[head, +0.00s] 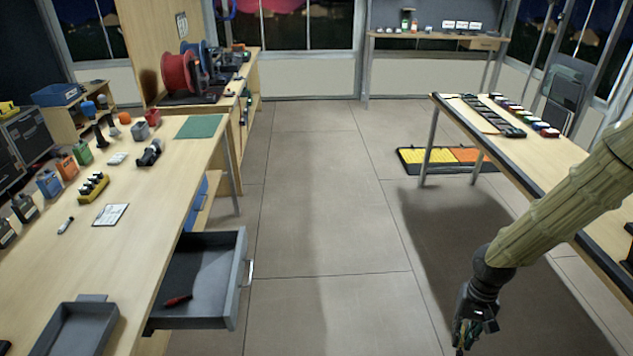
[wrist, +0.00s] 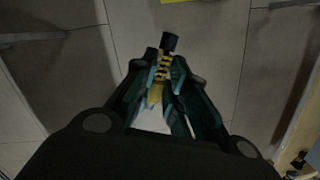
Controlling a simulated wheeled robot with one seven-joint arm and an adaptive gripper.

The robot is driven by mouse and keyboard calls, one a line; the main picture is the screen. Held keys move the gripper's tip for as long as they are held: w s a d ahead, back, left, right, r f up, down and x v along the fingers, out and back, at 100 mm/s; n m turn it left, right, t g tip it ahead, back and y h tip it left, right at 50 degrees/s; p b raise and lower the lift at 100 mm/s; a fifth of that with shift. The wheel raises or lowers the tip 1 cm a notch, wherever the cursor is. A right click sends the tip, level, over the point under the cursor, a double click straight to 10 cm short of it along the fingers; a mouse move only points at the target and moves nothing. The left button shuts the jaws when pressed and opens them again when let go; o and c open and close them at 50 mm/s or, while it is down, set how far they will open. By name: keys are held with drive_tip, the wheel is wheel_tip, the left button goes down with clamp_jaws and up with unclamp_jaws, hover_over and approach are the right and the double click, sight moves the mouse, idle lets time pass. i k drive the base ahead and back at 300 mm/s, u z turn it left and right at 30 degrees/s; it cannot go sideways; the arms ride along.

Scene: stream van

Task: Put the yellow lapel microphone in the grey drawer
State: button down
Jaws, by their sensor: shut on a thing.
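My gripper (wrist: 163,85) is shut on the yellow lapel microphone (wrist: 156,92), which has a black tip and dark bands along its yellow body. In the head view my gripper (head: 466,335) hangs above the floor at the lower right, and the microphone is too small to make out there. The grey drawer (head: 238,285) is pulled out from under the left bench, well to the left of my gripper. A small red and black item (head: 178,300) lies in it.
The left bench (head: 150,235) holds small coloured devices, a white card (head: 110,214), a green mat (head: 199,127) and a grey tray (head: 78,330). The right table (head: 560,165) carries rows of small items. The floor (head: 340,225) between them is clear.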

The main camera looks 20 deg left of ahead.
sight(193, 264)
drive_tip(key=z, duration=0.05)
drive_tip(key=i, duration=1.7)
drive_tip(key=u, duration=3.1)
